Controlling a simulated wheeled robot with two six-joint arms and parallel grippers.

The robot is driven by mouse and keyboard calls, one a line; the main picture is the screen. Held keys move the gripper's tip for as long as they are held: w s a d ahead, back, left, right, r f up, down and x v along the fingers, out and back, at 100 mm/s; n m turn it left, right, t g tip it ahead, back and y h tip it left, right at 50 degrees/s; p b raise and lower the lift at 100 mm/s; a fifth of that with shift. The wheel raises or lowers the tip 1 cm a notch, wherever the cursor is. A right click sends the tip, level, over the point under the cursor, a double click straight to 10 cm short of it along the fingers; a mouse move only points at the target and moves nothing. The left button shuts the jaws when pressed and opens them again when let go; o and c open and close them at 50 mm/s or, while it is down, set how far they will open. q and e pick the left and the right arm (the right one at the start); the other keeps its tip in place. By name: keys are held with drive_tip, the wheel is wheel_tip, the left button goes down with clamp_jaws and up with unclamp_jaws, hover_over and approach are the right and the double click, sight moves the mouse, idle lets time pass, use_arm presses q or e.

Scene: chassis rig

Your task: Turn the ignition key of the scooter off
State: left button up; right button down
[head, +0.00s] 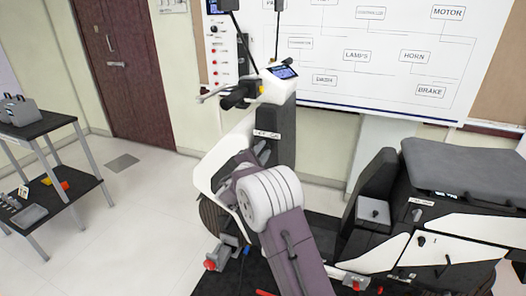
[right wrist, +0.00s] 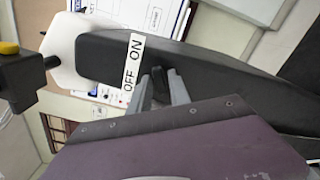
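The scooter (head: 378,188) stands across the middle and right of the head view. Its dark steering column (right wrist: 210,52) bears a white OFF/ON label (right wrist: 133,60), which also shows in the head view (head: 268,134). The ignition key (right wrist: 160,85) is a small dark piece just below the label in the right wrist view. My right gripper (right wrist: 161,82) has its two grey fingers close on both sides of the key, apparently shut on it. The key's exact angle is hard to tell. In the head view the right gripper (head: 262,150) is mostly hidden behind its own wrist. My left gripper is in neither view.
The handlebar (head: 235,95) and dash (head: 283,72) rise above the column. A wiring board (head: 380,50) hangs on the wall behind. A table (head: 45,128) with parts stands at the left. The floor (head: 130,215) between table and scooter is clear.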

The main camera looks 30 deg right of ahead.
drive_tip(key=n+b, duration=0.1)
drive_tip(key=n, duration=0.1)
drive_tip(key=shift+f+n, duration=0.1)
drive_tip(key=shift+n, duration=0.3)
drive_tip(key=n, duration=0.2)
drive_tip(key=shift+n, duration=0.4)
drive_tip(key=n, duration=0.2)
drive_tip(key=shift+n, duration=0.3)
drive_tip(key=shift+n+p, duration=0.4)
drive_tip(key=shift+n, duration=1.4)
drive_tip(key=c, duration=1.4)
unclamp_jaws()
drive_tip(key=shift+c, duration=0.2)
